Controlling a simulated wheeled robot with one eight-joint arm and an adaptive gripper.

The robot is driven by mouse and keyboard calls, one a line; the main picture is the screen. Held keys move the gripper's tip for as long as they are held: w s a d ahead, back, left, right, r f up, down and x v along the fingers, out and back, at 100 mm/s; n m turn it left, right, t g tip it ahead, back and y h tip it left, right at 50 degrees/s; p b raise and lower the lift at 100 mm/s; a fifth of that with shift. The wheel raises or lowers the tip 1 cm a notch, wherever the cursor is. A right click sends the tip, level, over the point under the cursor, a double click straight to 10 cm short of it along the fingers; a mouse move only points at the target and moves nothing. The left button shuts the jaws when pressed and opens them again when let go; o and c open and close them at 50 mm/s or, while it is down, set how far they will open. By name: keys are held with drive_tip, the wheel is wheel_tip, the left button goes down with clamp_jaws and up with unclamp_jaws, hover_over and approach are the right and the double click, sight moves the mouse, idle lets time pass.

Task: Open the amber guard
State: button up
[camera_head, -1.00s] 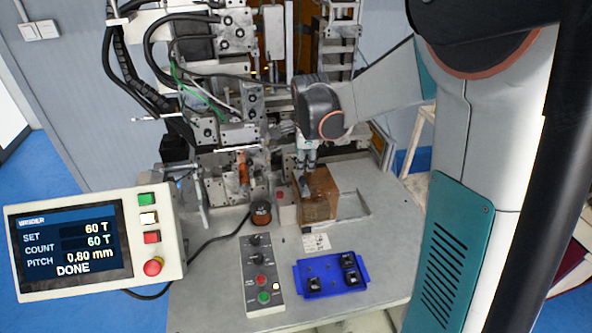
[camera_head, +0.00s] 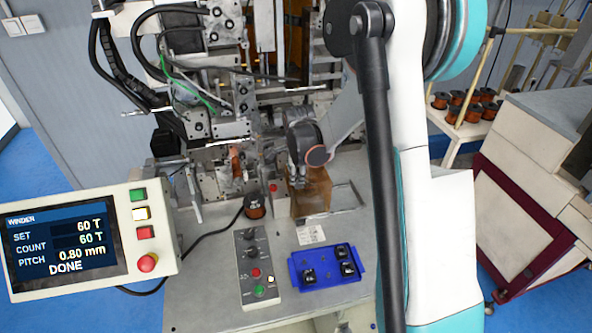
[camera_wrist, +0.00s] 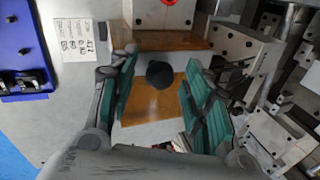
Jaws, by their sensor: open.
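The amber guard (camera_head: 314,193) is a see-through brown box on the machine table, below the winding head. In the wrist view the amber guard (camera_wrist: 147,105) shows as two amber panels with a round black knob (camera_wrist: 160,75) between them. My gripper (camera_wrist: 162,82) is open, with its green-padded fingers on either side of the knob and a gap visible on both sides. In the head view my gripper (camera_head: 298,177) is at the top of the guard, its fingers largely hidden by my wrist. The guard looks closed.
A blue tray (camera_head: 296,280) with several black parts, a control box (camera_head: 244,280) and a paper label (camera_head: 310,235) lie in front of the guard. A copper spool (camera_head: 256,207) stands left. The winder display (camera_head: 62,245) reads DONE. Machine plates (camera_wrist: 285,130) crowd the right in the wrist view.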

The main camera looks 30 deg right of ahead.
clamp_jaws()
drive_tip(key=b, duration=0.3)
hover_over(325, 172)
drive_tip(key=s, duration=0.2)
drive_tip(key=shift+w+a, duration=0.1)
drive_tip(key=shift+a, duration=0.2)
unclamp_jaws()
drive_tip(key=v, duration=1.2)
